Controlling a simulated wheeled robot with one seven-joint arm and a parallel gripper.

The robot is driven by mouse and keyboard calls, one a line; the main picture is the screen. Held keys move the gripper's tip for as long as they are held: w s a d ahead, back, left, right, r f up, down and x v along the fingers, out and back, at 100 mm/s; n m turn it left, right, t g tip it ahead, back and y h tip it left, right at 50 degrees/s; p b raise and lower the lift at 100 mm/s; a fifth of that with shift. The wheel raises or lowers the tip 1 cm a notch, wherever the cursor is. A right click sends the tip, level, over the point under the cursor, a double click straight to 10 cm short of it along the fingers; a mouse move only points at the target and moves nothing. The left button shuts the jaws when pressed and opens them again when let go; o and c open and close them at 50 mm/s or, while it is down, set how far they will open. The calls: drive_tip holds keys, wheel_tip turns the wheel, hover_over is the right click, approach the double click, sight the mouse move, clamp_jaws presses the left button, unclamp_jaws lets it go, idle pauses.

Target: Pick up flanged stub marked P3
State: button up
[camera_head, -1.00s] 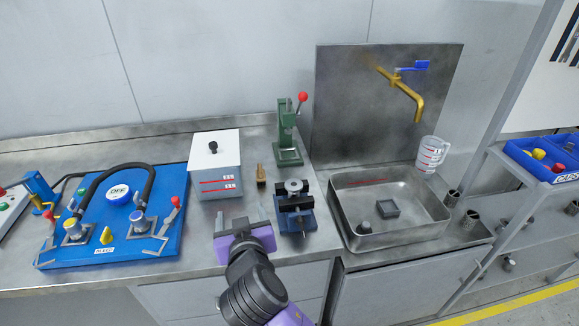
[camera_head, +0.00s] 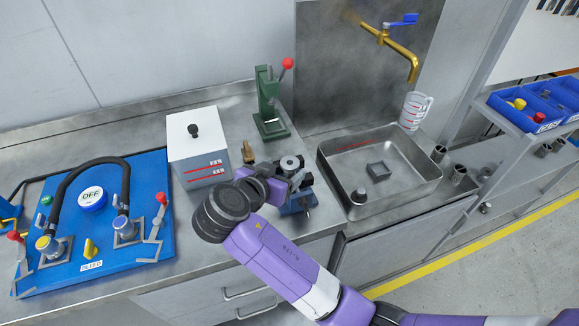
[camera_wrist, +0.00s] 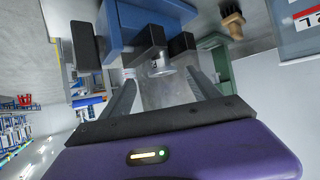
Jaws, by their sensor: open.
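A grey metal flanged stub (camera_head: 290,163) sits in the black jaws of a small blue vise (camera_head: 299,204) on the steel counter. In the wrist view the stub (camera_wrist: 161,67) shows between the vise jaws, with the blue vise body (camera_wrist: 130,20) behind it. No P3 mark is readable on it. My gripper (camera_wrist: 161,78) is open, with one finger to each side of the stub in that view. In the head view my gripper (camera_head: 288,182) is close beside the vise, partly covering it. I cannot tell whether the fingers touch the stub.
A white-lidded box (camera_head: 199,148) and a brown brush (camera_head: 248,152) stand left of the vise. A green press (camera_head: 268,105) stands behind. A steel sink (camera_head: 335,190) is to the right, and a blue pump panel (camera_head: 120,235) lies at the left.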

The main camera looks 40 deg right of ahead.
sight(288, 165)
drive_tip(key=shift+w+p+x, duration=0.1)
drive_tip(key=shift+p+x, duration=0.15)
drive_tip(key=shift+x, duration=0.85)
drive_tip(key=shift+w+p+x, duration=0.15)
drive_tip(key=shift+p+x, duration=0.1)
drive_tip(key=shift+x, duration=0.85)
drive_tip(key=shift+a, duration=0.15)
clamp_jaws()
